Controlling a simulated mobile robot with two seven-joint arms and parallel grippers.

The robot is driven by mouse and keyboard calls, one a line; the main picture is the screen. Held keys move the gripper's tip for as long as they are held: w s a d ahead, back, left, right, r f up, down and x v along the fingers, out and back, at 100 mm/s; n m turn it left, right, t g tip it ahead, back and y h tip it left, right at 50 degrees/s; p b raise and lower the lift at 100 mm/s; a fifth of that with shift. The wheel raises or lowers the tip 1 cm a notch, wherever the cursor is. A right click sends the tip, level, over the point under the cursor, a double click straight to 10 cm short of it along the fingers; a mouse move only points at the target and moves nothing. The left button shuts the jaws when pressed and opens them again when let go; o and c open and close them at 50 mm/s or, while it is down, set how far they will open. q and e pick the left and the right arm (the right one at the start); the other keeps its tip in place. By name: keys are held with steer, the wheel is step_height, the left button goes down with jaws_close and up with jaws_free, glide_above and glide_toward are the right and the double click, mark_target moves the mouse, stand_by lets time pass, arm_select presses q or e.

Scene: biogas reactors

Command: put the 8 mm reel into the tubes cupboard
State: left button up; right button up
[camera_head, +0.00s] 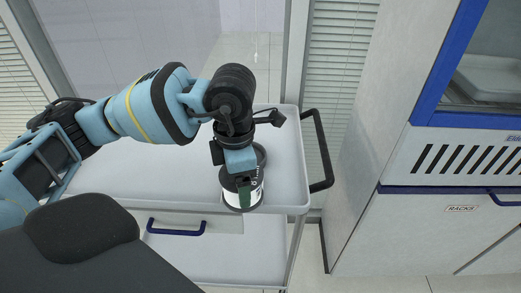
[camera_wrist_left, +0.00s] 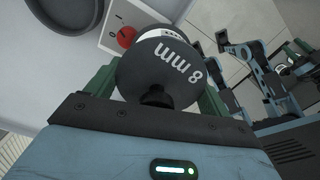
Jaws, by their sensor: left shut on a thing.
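The 8 mm reel (camera_wrist_left: 165,62) is dark grey with white "8 mm" lettering on its end face. My left gripper (camera_wrist_left: 155,92) is shut on it, with a green finger on each side. In the head view my left gripper (camera_head: 241,180) points down at the right part of a white trolley, and the reel's white label (camera_head: 233,198) shows beside the finger. I cannot tell whether the reel touches the trolley top. My right gripper is not in the head view, and I cannot make it out in the wrist view. No cupboard marked for tubes can be read.
The white trolley (camera_head: 130,180) has a black handle (camera_head: 324,150) at its right end and a blue drawer handle (camera_head: 176,230). A grey cabinet marked "RACKS" (camera_head: 455,220) stands at the right, below a blue-framed window. A red button (camera_wrist_left: 127,36) shows in the wrist view.

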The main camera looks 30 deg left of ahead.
arm_select(q)
steer(key=s+d+r+m, duration=0.1)
steer(key=d+r+m, duration=0.1)
steer(key=d+m, duration=0.7)
steer(key=s+d+r+m, duration=0.2)
steer(key=d+m, duration=0.8)
steer(key=m, duration=0.9)
steer(key=shift+r, duration=0.65)
